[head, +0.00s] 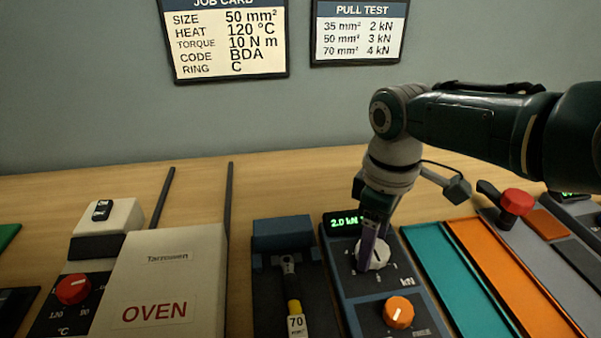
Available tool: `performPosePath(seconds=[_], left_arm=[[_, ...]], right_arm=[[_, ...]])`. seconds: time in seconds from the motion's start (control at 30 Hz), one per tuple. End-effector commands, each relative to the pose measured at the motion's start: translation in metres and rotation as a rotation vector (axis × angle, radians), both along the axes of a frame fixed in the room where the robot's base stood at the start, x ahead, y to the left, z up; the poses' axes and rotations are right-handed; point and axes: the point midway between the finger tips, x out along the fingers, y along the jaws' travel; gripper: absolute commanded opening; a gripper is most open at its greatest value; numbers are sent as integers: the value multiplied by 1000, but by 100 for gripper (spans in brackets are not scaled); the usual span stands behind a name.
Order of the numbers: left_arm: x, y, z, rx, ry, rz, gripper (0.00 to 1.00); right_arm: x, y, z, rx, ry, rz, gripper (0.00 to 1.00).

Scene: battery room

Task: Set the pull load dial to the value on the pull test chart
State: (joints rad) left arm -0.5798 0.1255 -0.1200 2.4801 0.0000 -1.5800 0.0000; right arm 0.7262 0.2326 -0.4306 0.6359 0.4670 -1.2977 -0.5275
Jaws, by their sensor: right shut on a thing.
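The pull load dial (379,258) is a white knob on a blue-grey panel marked kN. Its green display (342,222) reads 2.0 kN. My right gripper (368,262) reaches down from above and is shut on the dial, covering its left part. The pull test chart (358,32) hangs on the wall and lists 35 mm² 2 kN, 50 mm² 3 kN and 70 mm² 4 kN. The job card (228,40) to its left gives SIZE 50 mm². My left gripper is not in view.
An orange knob (398,312) sits below the dial on the same panel. To the left are a tool with a 70 mm² tag (297,324) and the oven (165,285). To the right are teal (450,280) and orange (510,280) trays and a red knob (517,201).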

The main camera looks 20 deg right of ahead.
Motion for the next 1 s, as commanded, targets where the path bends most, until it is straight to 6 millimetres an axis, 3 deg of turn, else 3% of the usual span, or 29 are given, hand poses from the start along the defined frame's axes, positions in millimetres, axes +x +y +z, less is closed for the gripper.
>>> performPosePath(seconds=[1.0], left_arm=[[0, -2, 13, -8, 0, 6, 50]], right_arm=[[0, 0, 2, 4, 4, -965, 7]])
